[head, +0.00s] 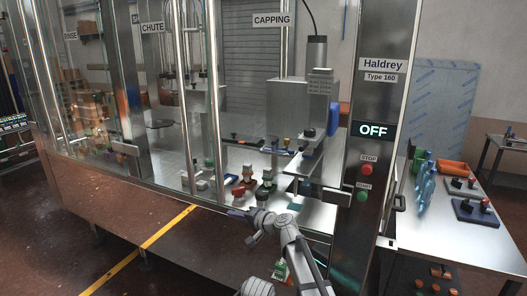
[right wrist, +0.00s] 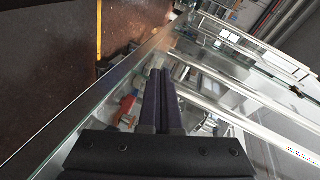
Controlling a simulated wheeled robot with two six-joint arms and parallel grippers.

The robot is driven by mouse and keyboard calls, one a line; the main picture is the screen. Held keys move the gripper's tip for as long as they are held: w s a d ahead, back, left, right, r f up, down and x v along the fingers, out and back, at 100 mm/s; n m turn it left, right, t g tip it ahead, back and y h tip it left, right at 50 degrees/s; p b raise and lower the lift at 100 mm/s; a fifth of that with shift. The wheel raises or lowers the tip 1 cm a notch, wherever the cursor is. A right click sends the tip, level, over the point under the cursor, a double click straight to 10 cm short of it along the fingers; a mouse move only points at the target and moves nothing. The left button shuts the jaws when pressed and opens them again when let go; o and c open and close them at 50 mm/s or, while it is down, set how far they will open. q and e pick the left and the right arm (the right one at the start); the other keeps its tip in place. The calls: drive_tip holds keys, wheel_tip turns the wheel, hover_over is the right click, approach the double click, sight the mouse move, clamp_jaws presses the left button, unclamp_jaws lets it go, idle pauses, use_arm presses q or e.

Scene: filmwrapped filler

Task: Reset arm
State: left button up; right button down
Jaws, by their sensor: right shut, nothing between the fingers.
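My right arm (head: 290,235) rises from the bottom middle of the head view and bends left at the front edge of the glass-walled machine. My right gripper (head: 236,212) is at the machine's lower front edge, with nothing held. In the right wrist view its two dark fingers (right wrist: 161,74) lie side by side, shut and empty, with the machine's metal edge and glass beyond them. My left gripper is in neither view.
The machine's control post (head: 377,150) shows OFF on its display (head: 373,130), above a red stop button (head: 367,170) and green start button (head: 362,196). A metal side table (head: 440,245) on the right holds bottles and parts. Red floor lies at left.

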drive_tip(key=s+d+f+n+g+h, duration=0.2)
drive_tip(key=s+d+f+g+h, duration=0.35)
drive_tip(key=s+d, duration=1.05)
drive_tip(key=s+d+f+n+g+h, duration=0.2)
drive_tip(key=s+d+f+h, duration=0.5)
drive_tip(key=s+d+f, duration=0.6)
drive_tip(key=s+a+r+n+g, duration=0.1)
drive_tip(key=s+a+r+n, duration=0.1)
drive_tip(key=s+a, duration=0.5)
drive_tip(key=shift+s+a+r+n+h, duration=0.2)
drive_tip(key=shift+a+n+h, duration=0.25)
drive_tip(key=shift+a+n, duration=0.35)
